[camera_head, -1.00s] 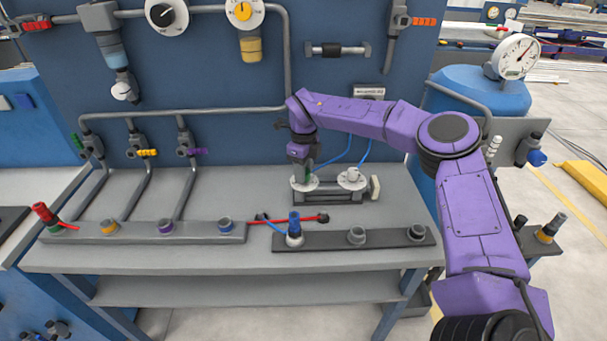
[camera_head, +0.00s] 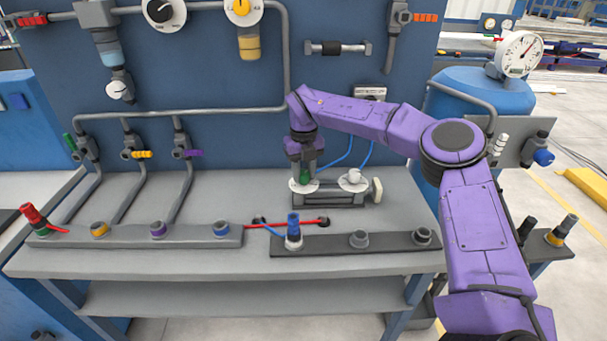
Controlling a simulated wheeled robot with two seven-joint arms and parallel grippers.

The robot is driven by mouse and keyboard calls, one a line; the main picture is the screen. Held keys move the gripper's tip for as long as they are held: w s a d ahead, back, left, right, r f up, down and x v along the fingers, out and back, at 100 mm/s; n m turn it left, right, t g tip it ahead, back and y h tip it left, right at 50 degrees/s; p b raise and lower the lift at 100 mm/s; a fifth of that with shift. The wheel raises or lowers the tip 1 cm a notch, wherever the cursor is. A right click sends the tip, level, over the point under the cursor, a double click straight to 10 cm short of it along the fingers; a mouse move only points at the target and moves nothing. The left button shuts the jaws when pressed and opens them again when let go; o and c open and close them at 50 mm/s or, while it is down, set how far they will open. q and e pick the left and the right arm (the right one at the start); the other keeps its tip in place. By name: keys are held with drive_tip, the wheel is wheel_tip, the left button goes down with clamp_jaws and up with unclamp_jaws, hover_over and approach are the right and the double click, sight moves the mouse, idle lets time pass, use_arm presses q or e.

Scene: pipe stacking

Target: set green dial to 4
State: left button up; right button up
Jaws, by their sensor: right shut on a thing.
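The green dial (camera_head: 305,177) stands on a white round scale plate (camera_head: 299,187) at the left of a small two-dial unit on the bench. My right gripper (camera_head: 305,172) points down over it and is shut on the green dial. The gripper hides much of the dial, and the scale marks are too small to read. The white dial (camera_head: 353,177) beside it to the right is free. My left gripper is not in view.
A grey bench (camera_head: 130,262) carries a rack of coloured sockets (camera_head: 190,237) at left and a dark rack (camera_head: 390,241) with a blue-topped piece (camera_head: 293,228) at front. Blue hoses (camera_head: 338,160) run behind the dials. Pipes and gauges cover the blue wall panel (camera_head: 220,70).

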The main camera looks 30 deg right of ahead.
sight(304, 172)
drive_tip(key=shift+w+r+m, duration=0.1)
drive_tip(key=shift+r+m, duration=0.05)
drive_tip(key=shift+m, duration=0.15)
drive_tip(key=o, duration=1)
drive_tip(key=shift+o, duration=0.2)
wheel_tip(304, 172, up, 10)
drive_tip(key=shift+r, duration=0.2)
